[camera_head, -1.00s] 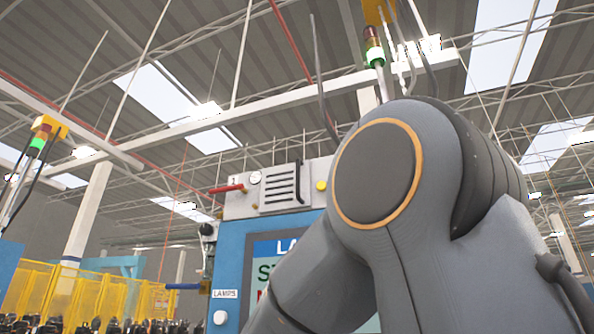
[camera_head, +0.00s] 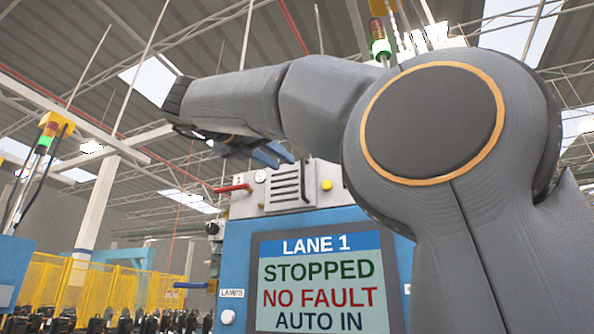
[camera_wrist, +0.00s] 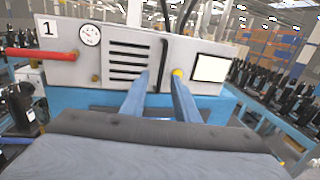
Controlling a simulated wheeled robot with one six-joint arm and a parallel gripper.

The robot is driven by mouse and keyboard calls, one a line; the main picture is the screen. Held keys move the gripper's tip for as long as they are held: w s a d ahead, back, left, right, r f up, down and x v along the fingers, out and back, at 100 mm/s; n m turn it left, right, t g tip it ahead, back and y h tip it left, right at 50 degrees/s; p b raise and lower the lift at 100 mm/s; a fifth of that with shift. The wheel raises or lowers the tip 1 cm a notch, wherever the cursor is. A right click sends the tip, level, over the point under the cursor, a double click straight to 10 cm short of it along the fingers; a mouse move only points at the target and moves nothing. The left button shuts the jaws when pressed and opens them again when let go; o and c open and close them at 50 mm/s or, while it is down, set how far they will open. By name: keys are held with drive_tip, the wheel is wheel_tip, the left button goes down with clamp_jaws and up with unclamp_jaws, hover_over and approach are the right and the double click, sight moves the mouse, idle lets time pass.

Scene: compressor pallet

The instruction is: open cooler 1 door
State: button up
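Cooler 1 is the grey box (camera_wrist: 75,70) marked "1" on top of the blue cabinet; it also shows in the head view (camera_head: 245,205). Its front has a slotted panel, which looks like the door (camera_wrist: 127,60). A black vertical bar handle (camera_wrist: 163,65) stands at the panel's right edge. The panel looks shut. My gripper (camera_wrist: 161,76) is open and empty, its two blue fingers pointing at the box. In the wrist view the bar appears between the fingertips, seemingly still beyond them. In the head view my gripper (camera_head: 272,156) is above the box, its fingertips partly hidden.
A red lever (camera_wrist: 25,53) sticks out left of a round gauge (camera_wrist: 90,35). A yellow knob (camera_wrist: 178,73) and a white plate (camera_wrist: 210,68) are right of the handle. The screen (camera_head: 320,285) below reads "LANE 1 STOPPED NO FAULT AUTO IN". Yellow fencing (camera_head: 90,285) stands at left.

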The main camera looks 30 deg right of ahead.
sight(302, 174)
drive_tip(key=p+x, duration=0.1)
drive_tip(key=x, duration=0.2)
drive_tip(key=p+x, duration=0.1)
drive_tip(key=x, duration=0.2)
drive_tip(key=shift+s+d+p, duration=0.15)
drive_tip(key=shift+s+p, duration=0.05)
drive_tip(key=shift+p, duration=0.2)
drive_tip(key=shift+p+x, duration=0.3)
drive_tip(key=shift+x, duration=0.5)
drive_tip(key=shift+w+f, duration=0.1)
drive_tip(key=shift+c, duration=0.3)
clamp_jaws()
